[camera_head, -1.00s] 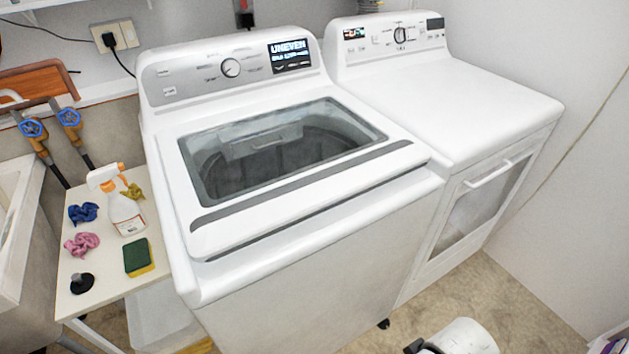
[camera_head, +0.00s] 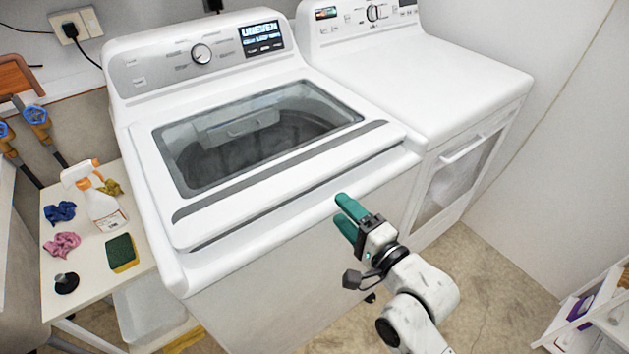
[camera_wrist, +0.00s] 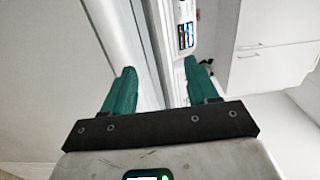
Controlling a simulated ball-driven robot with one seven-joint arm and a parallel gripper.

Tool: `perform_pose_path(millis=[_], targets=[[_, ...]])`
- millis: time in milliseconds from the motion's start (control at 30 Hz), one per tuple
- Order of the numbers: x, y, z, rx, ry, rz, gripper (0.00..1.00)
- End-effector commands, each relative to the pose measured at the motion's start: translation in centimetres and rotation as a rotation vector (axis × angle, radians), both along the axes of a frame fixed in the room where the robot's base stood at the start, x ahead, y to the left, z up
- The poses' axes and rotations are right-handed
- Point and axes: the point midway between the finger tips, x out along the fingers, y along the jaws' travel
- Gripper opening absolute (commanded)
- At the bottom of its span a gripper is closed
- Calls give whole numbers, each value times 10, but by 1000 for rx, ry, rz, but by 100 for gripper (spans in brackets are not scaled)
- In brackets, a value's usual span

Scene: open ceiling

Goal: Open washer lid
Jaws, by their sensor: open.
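The white top-loading washer (camera_head: 250,245) stands in the middle of the head view. Its lid (camera_head: 290,172) is shut, with a dark glass window (camera_head: 262,133) and a grey strip along the front edge. My gripper (camera_head: 346,217) has green fingers and is in front of the washer's upper front edge, toward its right side, apart from the lid as far as I can tell. In the wrist view my gripper (camera_wrist: 160,88) shows its two fingers wide apart with nothing between them. The washer's lit display (camera_wrist: 185,36) shows beyond them.
A white dryer (camera_head: 425,85) stands close on the washer's right. A small table (camera_head: 90,285) on the left holds a spray bottle (camera_head: 100,205), cloths and a sponge (camera_head: 122,252). A white shelf (camera_head: 590,315) is at lower right. Floor between dryer and shelf is clear.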

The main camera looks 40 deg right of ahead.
Motion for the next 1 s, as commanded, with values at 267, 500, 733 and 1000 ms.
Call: perform_pose_path(millis=[267,500,733,1000], targets=[[32,1,3,5,-7,1,58],[75,1,3,4,-7,1,58],[101,0,2,3,-5,1,58],[107,0,1,1,-3,0,58]])
